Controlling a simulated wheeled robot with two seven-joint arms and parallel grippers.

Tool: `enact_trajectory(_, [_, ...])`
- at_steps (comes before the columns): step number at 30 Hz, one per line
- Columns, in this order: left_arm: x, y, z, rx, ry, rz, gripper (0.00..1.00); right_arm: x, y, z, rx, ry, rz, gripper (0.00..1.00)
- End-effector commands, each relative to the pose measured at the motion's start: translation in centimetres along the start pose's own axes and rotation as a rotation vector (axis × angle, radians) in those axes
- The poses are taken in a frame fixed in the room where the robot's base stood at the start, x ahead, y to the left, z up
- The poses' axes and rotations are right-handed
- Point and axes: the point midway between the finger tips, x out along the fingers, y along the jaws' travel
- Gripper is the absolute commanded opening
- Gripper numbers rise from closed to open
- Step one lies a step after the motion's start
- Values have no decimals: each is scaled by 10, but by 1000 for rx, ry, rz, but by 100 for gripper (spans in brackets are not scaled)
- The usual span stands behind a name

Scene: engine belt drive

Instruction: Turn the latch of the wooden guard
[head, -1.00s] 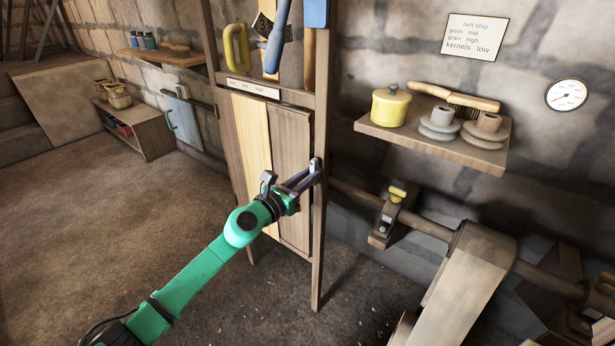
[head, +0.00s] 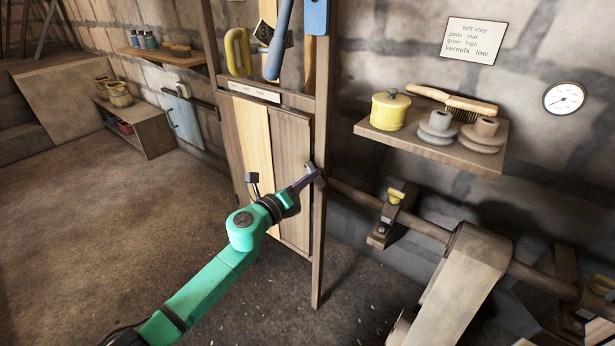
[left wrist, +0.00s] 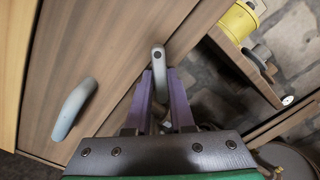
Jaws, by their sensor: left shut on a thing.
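The wooden guard (head: 290,150) is an upright panel of brown and pale boards in a wooden frame in the middle of the head view. A small grey latch (head: 311,171) sits on the right post of its frame. The latch also shows in the left wrist view (left wrist: 158,58), with its pivot end above the fingertips. My left gripper (head: 311,177) has purple fingers and is shut on the latch; the fingers also show in the left wrist view (left wrist: 160,82) on either side of its lower end. The gripped part is mostly hidden. My right gripper is not in view.
A curved grey handle (left wrist: 75,107) stands out from the guard panel. Right of the frame, a wall shelf (head: 440,148) holds a yellow pot and grey stepped pulleys. Below it runs a shaft (head: 425,228) with a bearing block. The floor to the left is open.

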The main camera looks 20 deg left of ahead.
Motion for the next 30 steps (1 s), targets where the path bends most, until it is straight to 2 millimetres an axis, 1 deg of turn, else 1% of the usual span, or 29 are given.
enact_trajectory(6, [0,0,0,-208,2,2,0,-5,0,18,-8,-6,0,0])
enact_trajectory(18, [0,1,0,-565,1,2,0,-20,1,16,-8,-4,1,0])
enact_trajectory(24, [0,2,-1,-690,2,3,0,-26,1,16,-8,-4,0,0])
enact_trajectory(30, [0,3,-2,-764,2,3,0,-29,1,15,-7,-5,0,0])
